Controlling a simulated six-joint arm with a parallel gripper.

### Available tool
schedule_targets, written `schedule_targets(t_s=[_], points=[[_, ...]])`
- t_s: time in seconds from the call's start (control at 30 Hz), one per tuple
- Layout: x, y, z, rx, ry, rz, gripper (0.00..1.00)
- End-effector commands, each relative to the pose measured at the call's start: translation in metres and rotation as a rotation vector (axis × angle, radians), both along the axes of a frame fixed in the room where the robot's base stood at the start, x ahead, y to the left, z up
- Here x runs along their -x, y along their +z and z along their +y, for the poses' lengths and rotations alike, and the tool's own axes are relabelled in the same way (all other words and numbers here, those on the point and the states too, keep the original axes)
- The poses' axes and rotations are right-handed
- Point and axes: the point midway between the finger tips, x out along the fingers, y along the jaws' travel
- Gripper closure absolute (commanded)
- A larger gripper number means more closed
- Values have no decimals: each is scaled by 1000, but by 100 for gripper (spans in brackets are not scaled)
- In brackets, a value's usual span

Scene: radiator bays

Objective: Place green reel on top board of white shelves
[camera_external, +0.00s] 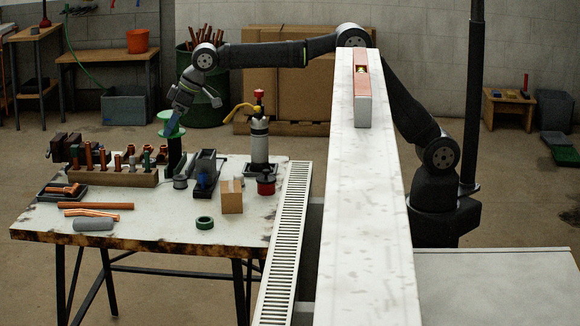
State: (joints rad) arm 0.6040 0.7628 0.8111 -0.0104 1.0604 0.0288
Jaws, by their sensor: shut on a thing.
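The green reel (168,131) is at the back of the workbench, left of centre, upright with its round flanges level. My gripper (174,119) reaches down to it from above and is shut on it; the fingertips partly cover the reel. A dark upright object stands directly below the reel; I cannot tell whether they touch. I cannot make out any white shelves with boards in this view. A long white wall top (362,220) runs through the middle, between my arm's base and the bench.
A wooden block with copper fittings (112,177) is left of the reel. A gas torch (259,138), black tool (205,172), cardboard box (231,196) and green tape roll (205,223) are to its right. A level (361,88) lies on the wall top under my arm.

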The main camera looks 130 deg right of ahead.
Motion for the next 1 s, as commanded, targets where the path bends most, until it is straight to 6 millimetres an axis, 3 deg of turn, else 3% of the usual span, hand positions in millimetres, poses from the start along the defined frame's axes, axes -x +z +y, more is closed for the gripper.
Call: schedule_targets(t_s=[0.03, 0.27, 0.5, 0.67, 1.0], points=[[-2, 23, 22, 4, 40, -6, 54], [7, 104, 118, 1, 227, -9, 54], [38, 178, 216, 2, 430, -14, 54], [59, 217, 277, 5, 566, -19, 54], [42, 275, 427, 1, 843, -19, 54]])
